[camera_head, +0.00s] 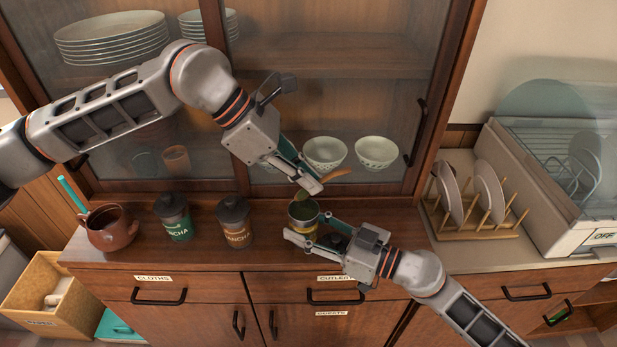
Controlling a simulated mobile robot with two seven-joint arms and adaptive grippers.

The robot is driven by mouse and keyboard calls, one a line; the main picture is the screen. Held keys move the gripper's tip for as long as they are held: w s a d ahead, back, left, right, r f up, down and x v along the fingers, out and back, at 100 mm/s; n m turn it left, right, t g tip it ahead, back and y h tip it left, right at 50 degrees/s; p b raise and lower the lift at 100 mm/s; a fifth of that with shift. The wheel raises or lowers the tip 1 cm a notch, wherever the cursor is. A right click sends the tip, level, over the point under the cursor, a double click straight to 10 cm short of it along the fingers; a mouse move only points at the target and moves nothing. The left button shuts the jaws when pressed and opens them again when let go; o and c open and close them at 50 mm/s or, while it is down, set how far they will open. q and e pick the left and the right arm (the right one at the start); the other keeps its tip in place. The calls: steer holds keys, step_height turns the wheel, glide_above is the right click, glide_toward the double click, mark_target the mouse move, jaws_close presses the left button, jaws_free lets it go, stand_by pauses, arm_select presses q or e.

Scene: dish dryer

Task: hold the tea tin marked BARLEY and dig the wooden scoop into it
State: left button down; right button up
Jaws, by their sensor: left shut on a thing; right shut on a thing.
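An open tin (303,216) with a yellowish band stands on the wooden counter. Its lettering is hidden, so I cannot read whether it says BARLEY. My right gripper (308,226) is shut on this tin, one finger on its near side and one at its right. My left gripper (306,180) is shut on the wooden scoop, above the tin. The scoop's orange-brown handle (338,174) sticks out to the right of the fingers. A small greenish part shows below the fingers at the tin's mouth; I cannot tell how deep the scoop reaches.
Two lidded dark tins, one green-labelled (174,218) and one orange-labelled (235,222), stand left of the open tin. A brown pot (110,228) is farther left. Bowls (325,153) sit behind cabinet glass. A wooden plate rack (477,224) and dish dryer (560,190) are at right.

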arm_select(q)
steer(key=r+y, duration=0.1)
steer(key=y, duration=0.2)
steer(key=shift+d+r, duration=0.15)
steer(key=y, duration=0.3)
steer(key=shift+r, duration=0.35)
stand_by(0.3)
arm_select(e)
steer(key=o, duration=1.2)
steer(key=shift+o, duration=0.2)
steer(key=v, duration=1.2)
